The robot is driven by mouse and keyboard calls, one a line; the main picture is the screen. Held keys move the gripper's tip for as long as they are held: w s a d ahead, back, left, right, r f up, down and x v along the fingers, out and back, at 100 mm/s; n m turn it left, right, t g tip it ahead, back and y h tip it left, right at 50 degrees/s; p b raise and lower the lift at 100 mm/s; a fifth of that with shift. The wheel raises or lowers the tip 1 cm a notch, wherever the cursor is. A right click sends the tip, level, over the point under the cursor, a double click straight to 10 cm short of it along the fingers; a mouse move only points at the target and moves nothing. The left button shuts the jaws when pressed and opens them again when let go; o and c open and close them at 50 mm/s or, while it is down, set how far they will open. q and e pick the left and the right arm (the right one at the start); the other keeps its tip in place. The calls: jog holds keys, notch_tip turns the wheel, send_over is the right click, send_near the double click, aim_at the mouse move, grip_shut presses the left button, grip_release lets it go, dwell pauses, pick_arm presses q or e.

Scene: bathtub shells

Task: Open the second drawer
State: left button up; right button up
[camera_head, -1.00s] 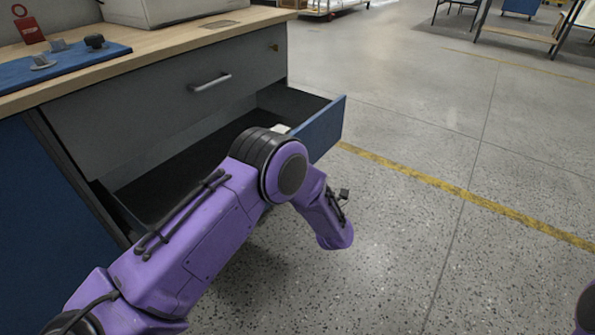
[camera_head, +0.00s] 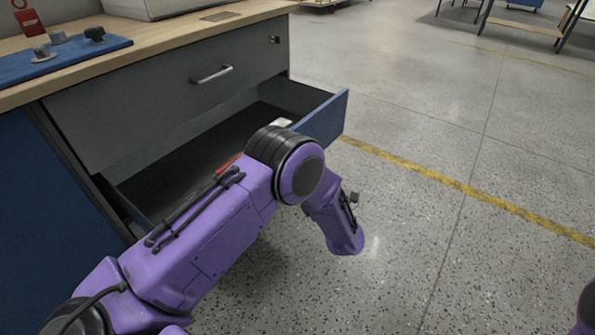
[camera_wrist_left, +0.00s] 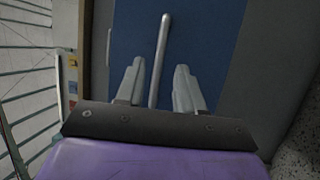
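The second drawer, with a blue front (camera_head: 326,122), stands pulled out below a shut grey top drawer (camera_head: 150,98) in the head view. In the left wrist view the blue front (camera_wrist_left: 205,40) fills the middle, with its bar handle (camera_wrist_left: 162,55) upright in the picture. My left gripper (camera_wrist_left: 158,78) has its fingers apart, one on each side of the handle, with visible gaps. In the head view my left arm hides the near part of the drawer, and the gripper itself is not visible. My right gripper is not in view.
The workbench top (camera_head: 170,48) carries a blue mat (camera_head: 75,58) with small grey and black parts and a red tag (camera_head: 28,18). Inside the drawer a red item (camera_head: 228,162) and a white item (camera_head: 282,122) partly show.

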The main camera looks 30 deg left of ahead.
pick_arm(q)
jog(key=v, duration=0.7)
jog(key=shift+d, duration=0.1)
